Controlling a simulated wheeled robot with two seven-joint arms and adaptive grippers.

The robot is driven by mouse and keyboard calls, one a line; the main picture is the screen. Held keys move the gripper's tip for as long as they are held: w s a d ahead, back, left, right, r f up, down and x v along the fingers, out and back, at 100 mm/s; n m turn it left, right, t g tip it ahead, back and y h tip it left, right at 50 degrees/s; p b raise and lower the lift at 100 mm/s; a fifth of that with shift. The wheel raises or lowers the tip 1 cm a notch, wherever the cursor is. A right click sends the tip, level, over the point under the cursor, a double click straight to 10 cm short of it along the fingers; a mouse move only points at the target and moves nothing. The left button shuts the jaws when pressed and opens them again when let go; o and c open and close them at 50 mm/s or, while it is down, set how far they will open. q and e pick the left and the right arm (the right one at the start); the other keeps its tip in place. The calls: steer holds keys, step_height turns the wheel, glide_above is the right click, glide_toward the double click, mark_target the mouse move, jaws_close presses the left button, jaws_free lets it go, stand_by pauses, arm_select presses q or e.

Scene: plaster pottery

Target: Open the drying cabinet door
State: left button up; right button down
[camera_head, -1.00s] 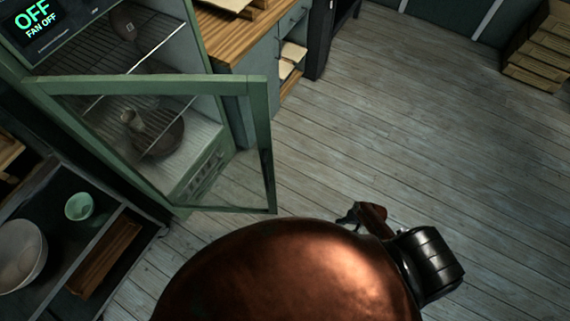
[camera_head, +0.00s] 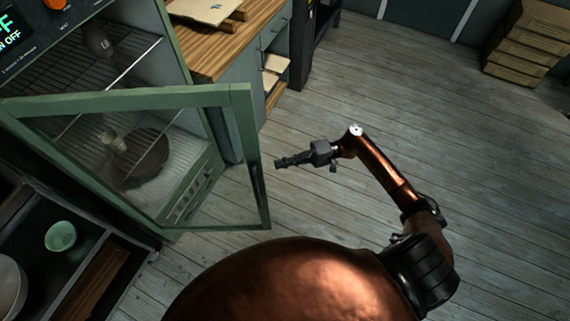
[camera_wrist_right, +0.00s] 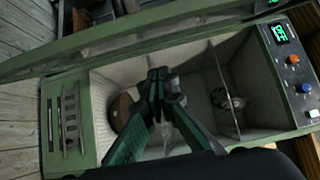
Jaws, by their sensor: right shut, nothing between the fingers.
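The drying cabinet door (camera_head: 130,97), a green frame with a clear pane, stands swung out from the drying cabinet (camera_head: 193,195). A dark handle (camera_head: 257,180) runs along its free edge. In the right wrist view the door frame (camera_wrist_right: 120,36) crosses the top, with the cabinet's pale inside (camera_wrist_right: 195,92) below. My right gripper (camera_head: 279,163) is shut and empty, just right of the door's free edge in the head view, with a small gap in the picture. Its fingers (camera_wrist_right: 158,82) point toward the cabinet in the wrist view. My left gripper is not in view.
A dark shelf with a green bowl (camera_head: 61,236) is at the lower left. The plank floor (camera_head: 400,120) to the right is clear.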

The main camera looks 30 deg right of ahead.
steer(key=s+a+p, duration=0.1)
steer(key=s+a, duration=0.1)
steer(key=a, duration=0.6)
steer(key=shift+s, duration=0.2)
steer(key=shift+d, duration=0.1)
